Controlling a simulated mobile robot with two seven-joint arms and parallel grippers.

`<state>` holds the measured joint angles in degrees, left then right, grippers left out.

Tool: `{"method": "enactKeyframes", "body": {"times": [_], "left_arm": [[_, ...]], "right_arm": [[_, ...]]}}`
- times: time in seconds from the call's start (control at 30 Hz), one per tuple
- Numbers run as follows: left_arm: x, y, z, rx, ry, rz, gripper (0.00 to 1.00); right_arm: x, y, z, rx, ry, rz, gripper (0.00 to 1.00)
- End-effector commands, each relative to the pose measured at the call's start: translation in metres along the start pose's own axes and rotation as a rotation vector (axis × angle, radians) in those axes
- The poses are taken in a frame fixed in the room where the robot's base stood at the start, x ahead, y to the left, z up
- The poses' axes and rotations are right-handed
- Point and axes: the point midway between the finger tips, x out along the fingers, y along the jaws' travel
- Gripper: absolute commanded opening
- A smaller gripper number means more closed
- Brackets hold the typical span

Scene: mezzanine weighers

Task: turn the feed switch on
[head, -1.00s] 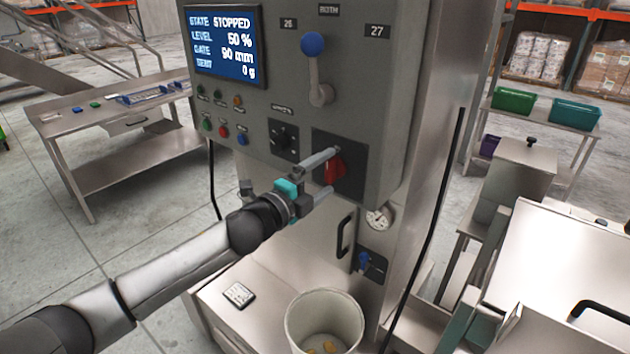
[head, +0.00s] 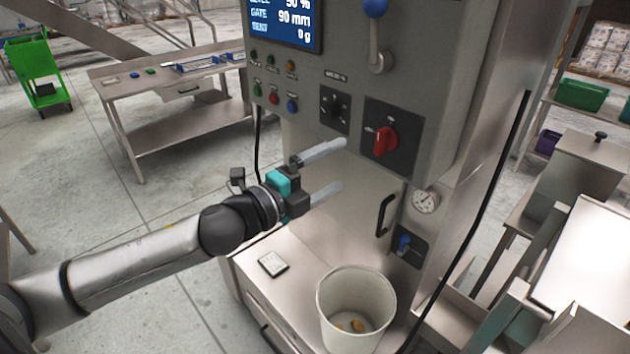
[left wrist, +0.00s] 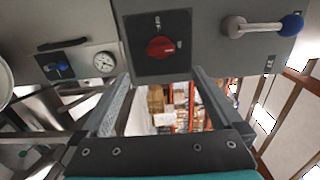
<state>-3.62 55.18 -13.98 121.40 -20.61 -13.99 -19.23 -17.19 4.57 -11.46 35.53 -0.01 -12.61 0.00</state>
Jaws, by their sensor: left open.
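A red rotary switch (head: 384,141) sits on a black square plate on the front of the grey control cabinet. It also shows in the left wrist view (left wrist: 161,47), ahead of and between my fingertips. Its handle lies at a slant in the head view; I cannot read its small labels. A black selector knob (head: 334,105) sits on a smaller plate to its left. My left gripper (head: 341,166) is open and empty, its fingers apart, left of and below the red switch and clear of it. My right gripper is not in view.
A blue-knobbed lever (head: 378,35) is above the red switch, and coloured buttons (head: 273,97) are to the left. Below are a black handle (head: 385,215), a gauge (head: 425,201) and a white bucket (head: 355,310).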

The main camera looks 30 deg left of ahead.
Motion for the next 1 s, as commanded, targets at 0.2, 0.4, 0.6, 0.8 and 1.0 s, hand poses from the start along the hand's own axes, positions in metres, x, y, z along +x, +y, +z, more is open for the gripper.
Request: {"method": "enactKeyframes", "body": {"times": [0.2,0.4,0.6,0.8,1.0], "left_arm": [[-0.020,0.002,-0.001,0.002,0.001,0.002,1.00],[-0.032,0.001,-0.001,0.001,0.001,0.002,1.00],[-0.036,0.000,-0.001,0.002,0.002,0.001,1.00],[-0.036,-0.001,0.000,0.003,0.002,0.000,1.00],[-0.036,0.000,0.000,0.003,0.002,0.000,1.00]], "right_arm": [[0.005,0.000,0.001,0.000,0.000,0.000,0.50],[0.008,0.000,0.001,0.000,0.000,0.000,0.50],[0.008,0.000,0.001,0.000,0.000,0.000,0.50],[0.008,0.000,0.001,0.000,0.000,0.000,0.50],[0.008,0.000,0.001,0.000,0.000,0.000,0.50]]}}
